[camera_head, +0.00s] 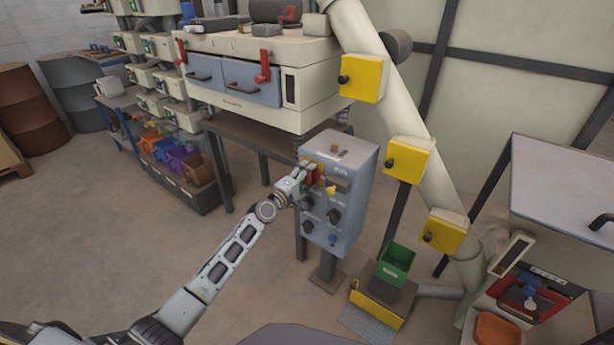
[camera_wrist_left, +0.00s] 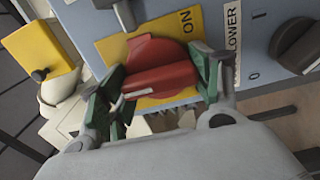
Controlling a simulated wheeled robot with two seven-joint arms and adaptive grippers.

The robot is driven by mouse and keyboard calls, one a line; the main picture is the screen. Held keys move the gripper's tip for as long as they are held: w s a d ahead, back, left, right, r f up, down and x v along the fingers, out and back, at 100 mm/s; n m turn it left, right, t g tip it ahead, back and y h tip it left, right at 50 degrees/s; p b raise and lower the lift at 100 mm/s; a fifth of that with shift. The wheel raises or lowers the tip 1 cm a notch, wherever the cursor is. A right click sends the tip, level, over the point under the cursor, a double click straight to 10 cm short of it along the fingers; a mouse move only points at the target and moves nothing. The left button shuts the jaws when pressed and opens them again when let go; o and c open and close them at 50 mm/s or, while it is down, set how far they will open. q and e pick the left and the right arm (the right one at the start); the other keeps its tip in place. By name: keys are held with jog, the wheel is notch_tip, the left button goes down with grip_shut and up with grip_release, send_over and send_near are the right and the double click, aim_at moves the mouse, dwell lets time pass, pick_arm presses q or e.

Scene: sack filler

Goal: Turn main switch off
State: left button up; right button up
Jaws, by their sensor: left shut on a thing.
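The main switch (camera_wrist_left: 158,70) is a red rotary knob on a yellow plate (camera_wrist_left: 112,46) marked "ON", on the grey-blue control box (camera_head: 350,195). In the head view the red knob (camera_head: 312,174) shows at the upper left of the box front. My left gripper (camera_wrist_left: 160,82) is shut on the red knob, with a green-padded finger on either side of it. In the head view my left gripper (camera_head: 296,184) reaches the box from the left and partly covers the knob. My right gripper is not in view.
Black knobs (camera_head: 333,216) and a blue knob (camera_head: 332,239) sit lower on the box. One black knob (camera_wrist_left: 298,45) lies close to my gripper. Yellow boxes (camera_head: 407,159) line the slanted pipe. Open floor lies left.

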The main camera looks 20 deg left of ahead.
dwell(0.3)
pick_arm(q)
jog(key=o, duration=1)
jog(key=shift+a, duration=0.1)
jog(key=shift+v, duration=6)
